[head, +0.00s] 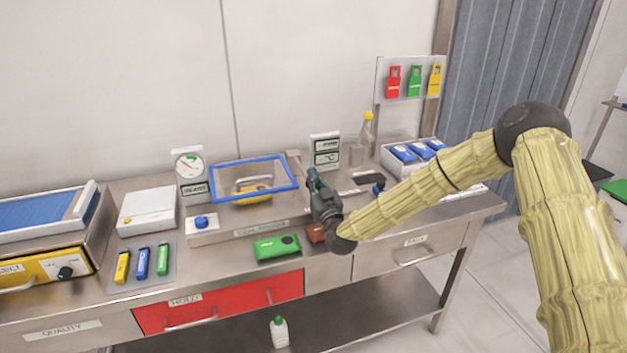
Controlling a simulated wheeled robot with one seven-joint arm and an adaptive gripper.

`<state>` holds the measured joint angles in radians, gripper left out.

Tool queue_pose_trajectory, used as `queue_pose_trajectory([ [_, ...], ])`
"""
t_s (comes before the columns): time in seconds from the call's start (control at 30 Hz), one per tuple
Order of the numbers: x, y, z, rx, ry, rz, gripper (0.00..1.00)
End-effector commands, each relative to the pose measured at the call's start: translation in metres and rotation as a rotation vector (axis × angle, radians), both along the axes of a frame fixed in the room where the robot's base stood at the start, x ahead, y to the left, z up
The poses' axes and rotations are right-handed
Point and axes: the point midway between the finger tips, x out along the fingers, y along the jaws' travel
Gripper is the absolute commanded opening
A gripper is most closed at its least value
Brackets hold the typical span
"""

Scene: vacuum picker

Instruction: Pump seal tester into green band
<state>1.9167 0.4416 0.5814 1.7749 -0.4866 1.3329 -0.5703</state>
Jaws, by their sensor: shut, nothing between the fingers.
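The seal tester stands at the back of the steel bench, left of centre. Its round gauge (189,165) is on an upright white plate; a green mark shows on the dial, but the needle is too small to read surely. A blue-framed clear lid (252,180) is tilted over a yellow item (252,195). A blue button (201,222) sits on a white block at the front left of the lid. My gripper (314,181) is shut and empty, to the right of the lid's right edge, apart from the button. The wrist hides part of the bench behind it.
A green box (277,246) and a partly hidden brown item (316,233) lie near the front. A white box (147,209) and coloured sticks (142,263) are left. A display stand (325,151), yellow-capped bottle (366,132) and tray of blue packs (386,148) are at the back right.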

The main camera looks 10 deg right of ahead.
Motion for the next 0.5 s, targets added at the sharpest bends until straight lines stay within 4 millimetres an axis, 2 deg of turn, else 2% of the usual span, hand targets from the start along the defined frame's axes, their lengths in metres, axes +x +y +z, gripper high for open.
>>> queue_pose_trajectory([
  [0.17,-0.001,0.003,0.014,-0.001,0.001,0.004,0.00],
  [0.33,-0.003,0.008,0.044,0.000,-0.001,0.009,0.00],
  [0.4,-0.016,0.004,0.027,-0.001,0.004,0.009,0.00],
  [0.5,-0.033,0.001,0.019,0.000,0.003,0.008,0.00],
])
